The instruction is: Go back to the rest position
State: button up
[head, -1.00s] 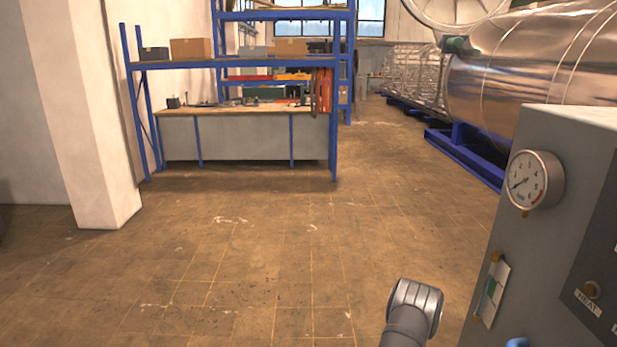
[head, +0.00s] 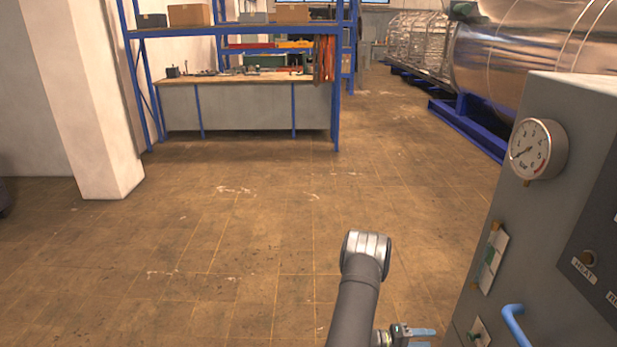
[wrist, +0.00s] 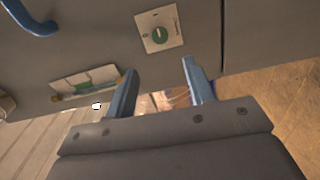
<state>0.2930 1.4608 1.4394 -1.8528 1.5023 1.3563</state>
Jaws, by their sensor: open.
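My gripper (wrist: 160,92) is open in the wrist view, its two blue-grey fingers apart with nothing held between them. In the head view, my gripper (head: 422,338) shows at the bottom, with blue fingers, left of the grey cabinet (head: 570,130). My dark arm rises beside it. A blue handle (wrist: 36,20) is at the upper left.
A workbench with blue shelving (head: 235,115) stands at the back left. A white pillar (head: 95,100) is at the left. The tiled floor (head: 240,240) between is clear.

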aim_at(468, 337)
jog(key=d, duration=1.5)
jog(key=n, duration=0.3)
jog(key=shift+n, duration=0.4)
jog(key=n, duration=0.4)
jog(key=shift+n, duration=0.3)
jog(key=n, duration=0.4)
jog(key=shift+n, duration=2.2)
